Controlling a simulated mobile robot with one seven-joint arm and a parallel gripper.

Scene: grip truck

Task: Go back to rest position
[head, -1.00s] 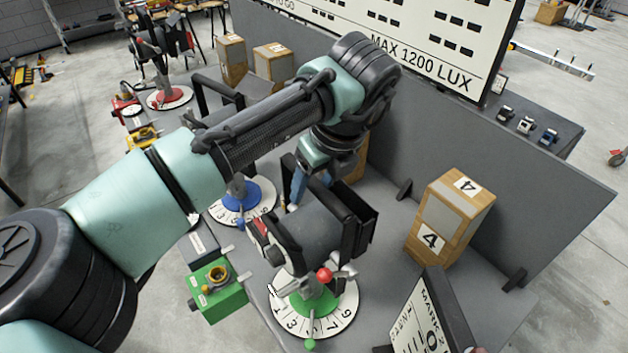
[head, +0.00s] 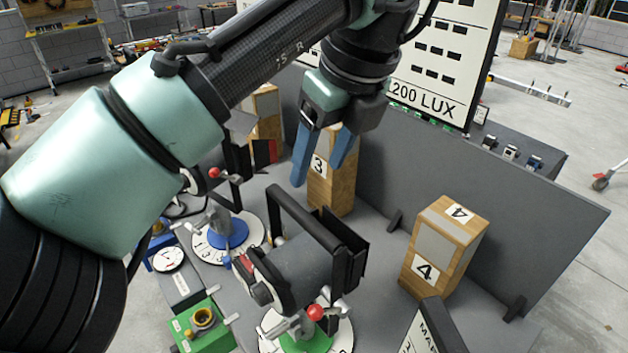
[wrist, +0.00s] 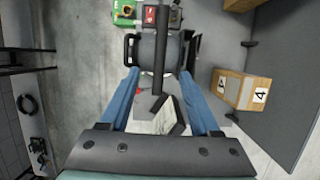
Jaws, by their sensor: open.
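My gripper (head: 327,158) has two blue fingers that point down with a gap between them. It is open and empty, held above the grey table in front of the wooden block marked 3 (head: 332,190). In the wrist view my gripper (wrist: 162,112) shows its fingers wide apart, with nothing held between them. Part of block 3 is hidden behind the fingers.
A black-framed lamp (head: 335,248) stands below my gripper, near a green-hubbed dial and a blue-hubbed dial (head: 247,238). A block marked 4 (head: 441,245) stands at the right. A grey partition (head: 500,200) and a large white board (head: 455,60) rise behind.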

